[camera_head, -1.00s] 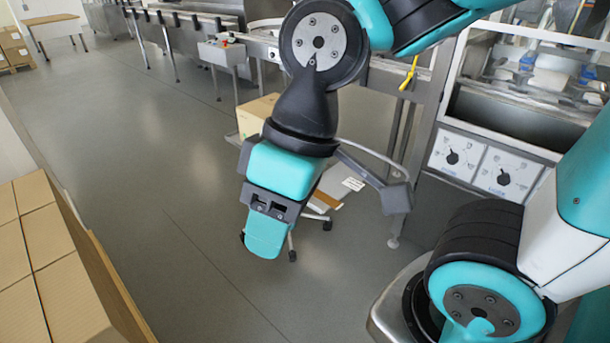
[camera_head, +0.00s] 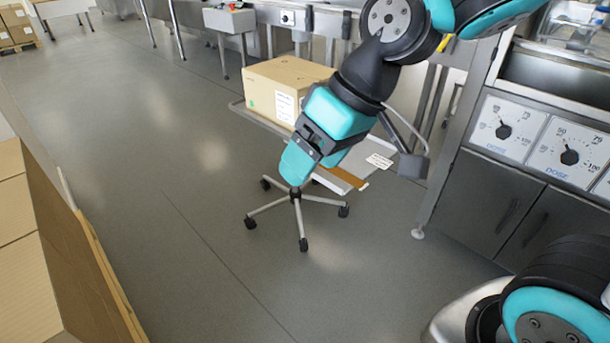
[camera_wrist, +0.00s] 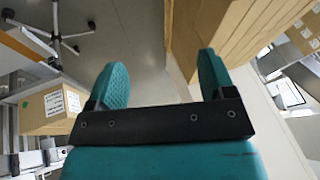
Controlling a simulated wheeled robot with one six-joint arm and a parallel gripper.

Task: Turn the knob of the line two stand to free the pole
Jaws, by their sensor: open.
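A wheeled stand (camera_head: 296,197) with a star-shaped caster base is at the centre of the head view. It carries a flat grey tray and seems to support a cardboard box (camera_head: 270,92). In the wrist view the stand's base (camera_wrist: 62,40) is at the upper left and the box (camera_wrist: 48,107) at the left. The stand's knob and most of its pole are hidden behind my arm or too small to tell. I see no "line two" label. My gripper (camera_head: 312,158) is open and empty, in front of the stand; its teal fingers also show apart in the wrist view (camera_wrist: 162,70).
Stacked cartons (camera_head: 45,230) stand at the left. A steel machine with dose dials (camera_head: 570,157) is at the right. A conveyor line with a small control box (camera_head: 229,18) runs along the back. Grey floor (camera_head: 170,180) is clear between the cartons and the stand.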

